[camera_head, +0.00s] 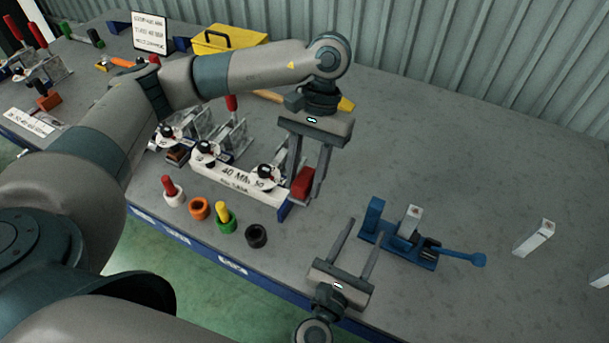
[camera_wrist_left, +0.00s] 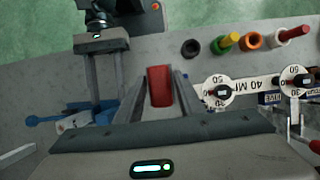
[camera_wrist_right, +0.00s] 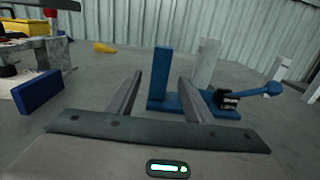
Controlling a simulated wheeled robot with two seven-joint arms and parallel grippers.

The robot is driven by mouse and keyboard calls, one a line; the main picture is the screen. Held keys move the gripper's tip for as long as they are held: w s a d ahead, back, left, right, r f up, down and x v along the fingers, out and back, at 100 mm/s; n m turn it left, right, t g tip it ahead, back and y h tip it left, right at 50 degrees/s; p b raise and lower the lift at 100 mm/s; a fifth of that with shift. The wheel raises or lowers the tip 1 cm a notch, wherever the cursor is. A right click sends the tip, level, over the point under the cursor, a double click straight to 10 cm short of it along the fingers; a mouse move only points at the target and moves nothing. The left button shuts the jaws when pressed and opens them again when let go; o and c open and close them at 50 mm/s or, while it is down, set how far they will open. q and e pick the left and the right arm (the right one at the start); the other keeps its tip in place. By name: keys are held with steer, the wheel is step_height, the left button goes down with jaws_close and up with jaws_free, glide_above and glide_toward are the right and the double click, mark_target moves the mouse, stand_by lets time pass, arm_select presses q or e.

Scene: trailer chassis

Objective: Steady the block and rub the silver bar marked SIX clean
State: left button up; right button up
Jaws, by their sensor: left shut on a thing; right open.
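My left gripper (camera_head: 303,192) is shut on a red block (camera_head: 302,182), held at the right end of the white-labelled rail. The red block also shows between the fingers in the left wrist view (camera_wrist_left: 159,86). My right gripper (camera_head: 365,230) is open and empty, its fingers pointing at the blue clamp fixture (camera_head: 372,214). A silver bar (camera_head: 408,224) with a small reddish mark stands upright in the fixture; it also shows in the right wrist view (camera_wrist_right: 207,64). Another silver bar (camera_head: 534,239) stands to the right, a third (camera_head: 601,283) at the picture's edge. I cannot read the marking SIX.
The fixture's blue lever (camera_head: 460,256) sticks out to the right. Several coloured rings and pegs, including a black ring (camera_head: 256,236), line the front edge. A yellow box (camera_head: 225,42) and a sign (camera_head: 149,33) stand at the back. The grey bench behind the fixture is clear.

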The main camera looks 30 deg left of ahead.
steer(key=shift+w+d+b, duration=0.2)
steer(key=shift+w+b, duration=0.45)
steer(key=shift+w, duration=4.65)
jaws_close()
